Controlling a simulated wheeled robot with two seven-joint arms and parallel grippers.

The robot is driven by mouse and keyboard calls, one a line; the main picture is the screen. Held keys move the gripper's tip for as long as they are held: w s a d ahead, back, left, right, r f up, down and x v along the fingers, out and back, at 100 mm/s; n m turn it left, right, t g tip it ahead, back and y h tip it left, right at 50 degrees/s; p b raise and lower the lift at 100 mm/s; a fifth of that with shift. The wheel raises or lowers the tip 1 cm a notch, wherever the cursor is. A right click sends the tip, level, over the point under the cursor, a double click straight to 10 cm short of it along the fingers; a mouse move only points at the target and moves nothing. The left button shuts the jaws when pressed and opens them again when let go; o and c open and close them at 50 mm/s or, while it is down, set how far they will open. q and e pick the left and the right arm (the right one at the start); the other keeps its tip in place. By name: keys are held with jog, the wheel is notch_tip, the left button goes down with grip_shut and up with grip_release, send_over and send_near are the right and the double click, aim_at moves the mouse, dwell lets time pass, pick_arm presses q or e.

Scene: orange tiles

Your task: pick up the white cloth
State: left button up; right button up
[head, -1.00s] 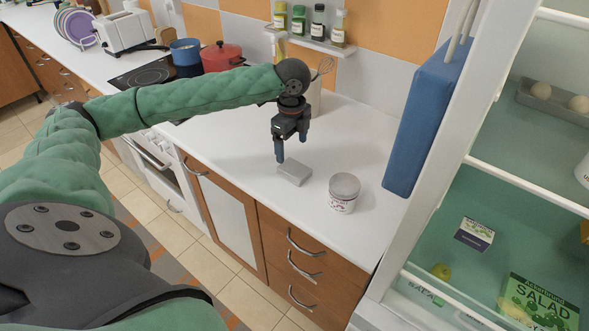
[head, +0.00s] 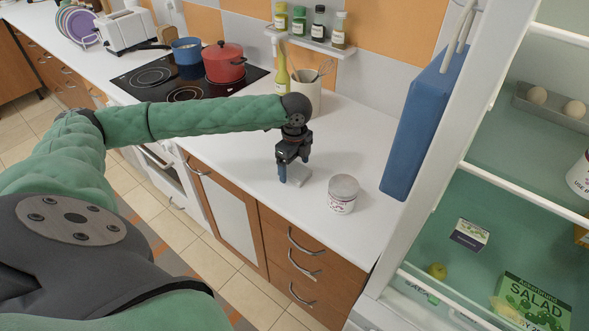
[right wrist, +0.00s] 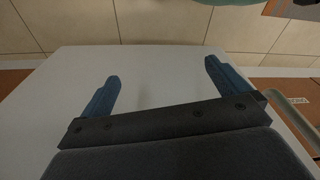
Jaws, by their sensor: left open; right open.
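A small pale grey-white folded piece, which looks like the white cloth (head: 301,179), lies flat on the white counter (head: 250,160). My left gripper (head: 293,171) points down right over it, with its blue fingers open, and hides much of it. I cannot tell whether the fingers touch it. My right gripper (right wrist: 163,68) is open and empty in the right wrist view, over a pale flat surface. It does not show in the head view.
A white tin (head: 343,196) stands just right of the cloth. Behind are a utensil pot (head: 307,97), a bottle and a spice shelf (head: 312,43). A red pot (head: 223,62) and blue pot sit on the hob. An open fridge (head: 520,190) is at right.

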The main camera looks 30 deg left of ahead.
aim_at(295, 168)
pick_arm(q)
jog(key=shift+f, duration=0.25)
pick_arm(e)
jog(key=shift+f, duration=0.2)
pick_arm(q)
jog(key=c, duration=1.1)
jog(key=shift+r, duration=0.1)
